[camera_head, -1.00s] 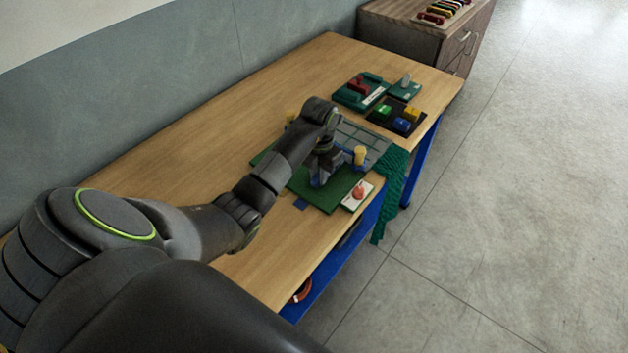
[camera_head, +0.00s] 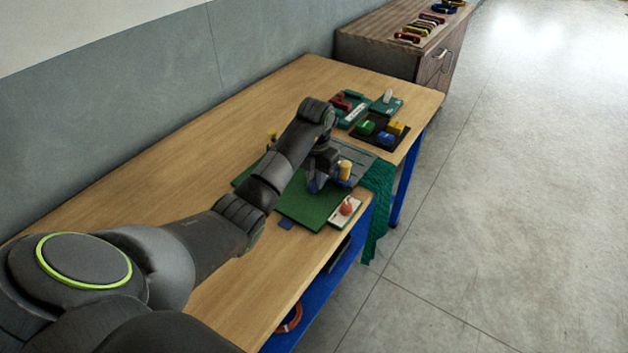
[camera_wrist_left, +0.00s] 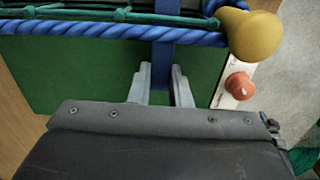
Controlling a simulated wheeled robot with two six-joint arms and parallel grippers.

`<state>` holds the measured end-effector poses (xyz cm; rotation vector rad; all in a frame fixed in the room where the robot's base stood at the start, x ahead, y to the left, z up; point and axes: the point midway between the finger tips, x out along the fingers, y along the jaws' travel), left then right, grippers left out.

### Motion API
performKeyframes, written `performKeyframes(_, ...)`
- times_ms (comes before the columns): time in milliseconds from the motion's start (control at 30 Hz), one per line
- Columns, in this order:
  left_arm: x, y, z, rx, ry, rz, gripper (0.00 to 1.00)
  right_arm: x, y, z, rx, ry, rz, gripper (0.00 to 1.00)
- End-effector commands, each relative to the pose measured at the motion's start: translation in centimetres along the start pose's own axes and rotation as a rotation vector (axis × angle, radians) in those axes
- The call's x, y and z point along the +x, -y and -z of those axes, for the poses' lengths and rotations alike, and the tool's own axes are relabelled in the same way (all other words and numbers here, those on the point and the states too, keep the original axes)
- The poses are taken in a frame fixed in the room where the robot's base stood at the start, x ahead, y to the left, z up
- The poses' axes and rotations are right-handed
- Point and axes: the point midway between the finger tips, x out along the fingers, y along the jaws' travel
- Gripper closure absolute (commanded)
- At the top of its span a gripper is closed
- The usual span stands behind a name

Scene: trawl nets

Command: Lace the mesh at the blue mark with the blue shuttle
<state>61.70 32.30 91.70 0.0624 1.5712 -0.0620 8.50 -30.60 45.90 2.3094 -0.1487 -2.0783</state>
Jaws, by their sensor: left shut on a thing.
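My left gripper (camera_head: 318,186) is low over the green board (camera_head: 305,207), close to the near yellow peg (camera_head: 345,171). In the left wrist view the gripper (camera_wrist_left: 161,92) is shut on the blue shuttle (camera_wrist_left: 162,62), a narrow blue strip between its fingers that reaches up to the rope. A thick blue rope (camera_wrist_left: 90,30) runs across to the yellow peg (camera_wrist_left: 252,36), with green mesh (camera_wrist_left: 80,12) above it. I cannot tell the blue mark apart from the rope and shuttle. My right gripper is not in view.
A red button (camera_head: 346,207) on a white plate sits at the board's near right corner. Green netting (camera_head: 376,212) hangs over the table edge. A dark tray (camera_head: 380,131) of coloured blocks stands beyond. The table's left side (camera_head: 170,165) is clear.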

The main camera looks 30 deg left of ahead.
Motion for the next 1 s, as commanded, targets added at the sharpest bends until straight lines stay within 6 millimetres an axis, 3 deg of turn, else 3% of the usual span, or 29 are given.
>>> performKeyframes(133,0.0,0.0,0.0,0.0,0.0,0.0,1.0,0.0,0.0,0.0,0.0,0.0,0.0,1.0)
performKeyframes(167,0.0,0.0,0.0,0.0,0.0,0.0,0.8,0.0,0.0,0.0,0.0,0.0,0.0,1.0)
performKeyframes(333,0.0,0.0,0.0,0.0,0.0,0.0,0.58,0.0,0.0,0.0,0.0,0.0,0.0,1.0)
performKeyframes(733,-0.8,0.0,-0.1,0.0,0.003,-0.001,0.57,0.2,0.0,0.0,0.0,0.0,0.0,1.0)
performKeyframes(867,-2.9,0.0,-0.1,0.001,0.006,-0.001,0.57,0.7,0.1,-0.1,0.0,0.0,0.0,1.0)
performKeyframes(1000,-7.1,0.0,-0.1,0.0,0.005,-0.002,0.57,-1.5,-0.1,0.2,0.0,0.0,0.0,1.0)
